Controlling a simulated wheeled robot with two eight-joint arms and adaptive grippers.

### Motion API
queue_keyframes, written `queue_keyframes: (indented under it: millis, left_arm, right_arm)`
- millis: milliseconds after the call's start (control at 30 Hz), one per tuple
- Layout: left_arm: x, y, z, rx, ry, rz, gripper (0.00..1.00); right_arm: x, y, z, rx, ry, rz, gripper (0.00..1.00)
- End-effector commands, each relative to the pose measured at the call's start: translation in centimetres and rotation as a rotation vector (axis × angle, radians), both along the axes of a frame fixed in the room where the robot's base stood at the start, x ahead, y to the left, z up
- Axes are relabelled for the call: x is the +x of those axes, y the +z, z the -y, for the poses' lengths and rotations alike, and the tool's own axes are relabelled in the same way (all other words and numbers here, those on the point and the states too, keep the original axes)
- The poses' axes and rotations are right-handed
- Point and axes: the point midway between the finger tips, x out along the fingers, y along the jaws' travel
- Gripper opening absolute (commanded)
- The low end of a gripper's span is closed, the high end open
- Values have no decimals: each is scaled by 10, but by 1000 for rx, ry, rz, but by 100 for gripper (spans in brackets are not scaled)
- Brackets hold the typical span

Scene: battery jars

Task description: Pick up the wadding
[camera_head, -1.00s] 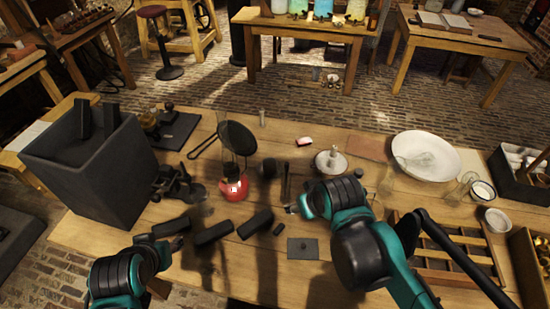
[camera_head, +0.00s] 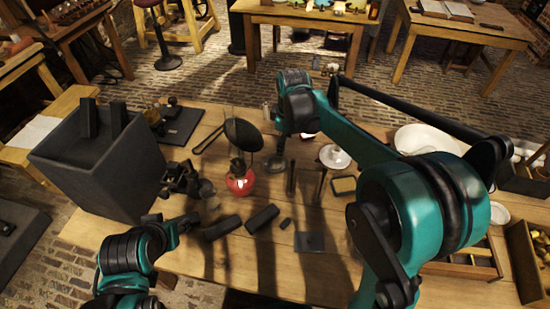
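I cannot pick out the wadding for certain. A small brownish, soft-looking lump (camera_head: 209,198) lies left of the red lamp (camera_head: 239,180) and could be it, but it is blurred. My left gripper (camera_head: 188,222) is low over the near left of the table, beside a black block (camera_head: 222,228).
A large dark box (camera_head: 95,168) stands at the left. A white bowl (camera_head: 425,140) is partly hidden behind my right arm. A white saucer (camera_head: 334,157), a yellow-topped piece (camera_head: 344,185) and a flat dark plate (camera_head: 309,241) lie mid-table. A divided wooden tray (camera_head: 465,270) is at the right.

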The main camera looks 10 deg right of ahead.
Motion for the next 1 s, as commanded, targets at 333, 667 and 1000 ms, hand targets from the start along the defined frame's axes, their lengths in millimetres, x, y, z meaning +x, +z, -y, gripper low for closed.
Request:
queue_keyframes:
  millis: [333, 667, 1000]
  left_arm:
    - [0, 17, 0, 0, 0, 0, 40]
    - [0, 10, 0, 0, 0, 0, 40]
    - [0, -12, 0, 0, 0, 0, 40]
  right_arm:
    - [76, -72, -18, -52, 405, -161, 60]
    - [84, -109, -20, -55, 476, -188, 60]
    - [82, -151, -21, -55, 474, -186, 60]
